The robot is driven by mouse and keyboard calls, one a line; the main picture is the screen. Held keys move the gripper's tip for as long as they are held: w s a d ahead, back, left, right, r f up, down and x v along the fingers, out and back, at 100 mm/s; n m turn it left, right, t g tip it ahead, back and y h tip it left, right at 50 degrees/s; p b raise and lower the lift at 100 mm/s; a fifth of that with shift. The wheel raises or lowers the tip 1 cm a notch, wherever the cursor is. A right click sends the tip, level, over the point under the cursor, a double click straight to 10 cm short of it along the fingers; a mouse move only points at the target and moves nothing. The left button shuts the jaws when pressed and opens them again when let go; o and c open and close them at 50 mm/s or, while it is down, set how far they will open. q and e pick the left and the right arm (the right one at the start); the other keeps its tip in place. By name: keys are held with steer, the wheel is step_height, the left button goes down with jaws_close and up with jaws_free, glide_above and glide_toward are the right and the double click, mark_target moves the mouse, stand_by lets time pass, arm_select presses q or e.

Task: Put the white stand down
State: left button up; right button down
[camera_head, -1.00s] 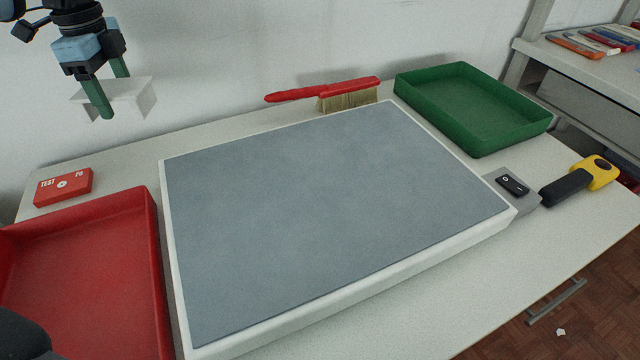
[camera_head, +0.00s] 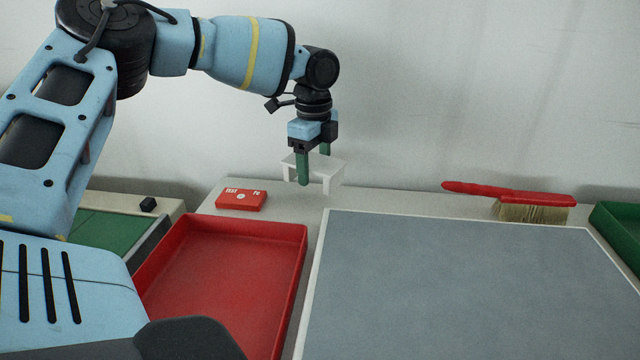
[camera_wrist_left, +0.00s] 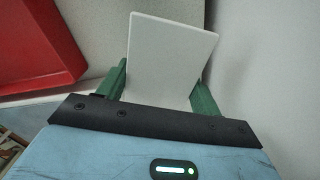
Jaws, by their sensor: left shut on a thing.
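The white stand (camera_head: 329,168) is a small flat-topped piece with legs. My left gripper (camera_head: 314,166) is shut on it, with its green fingers on either side of the stand. The stand is upright near the back edge of the table, to the right of the red TEST box; I cannot tell whether its legs touch the table. In the left wrist view the stand's flat white top (camera_wrist_left: 168,58) lies between the green fingers (camera_wrist_left: 160,88). My right gripper is not in view.
A red tray (camera_head: 222,270) is at front left of the stand, and a red TEST box (camera_head: 241,199) is left of it. A grey mat (camera_head: 470,285) covers the table's right part. A red brush (camera_head: 535,208) lies behind the mat. A green tray (camera_head: 622,232) is at far right.

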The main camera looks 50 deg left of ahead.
mark_target(314, 161)
arm_select(q)
steer(key=shift+f, duration=2.55)
steer(key=shift+b, duration=0.3)
steer(key=o, duration=1.1)
steer(key=shift+f, duration=0.1)
steer(key=shift+c, duration=0.2)
step_height(314, 161, up, 12)
steer(key=shift+r+p, duration=0.15)
steer(key=shift+p, duration=0.6)
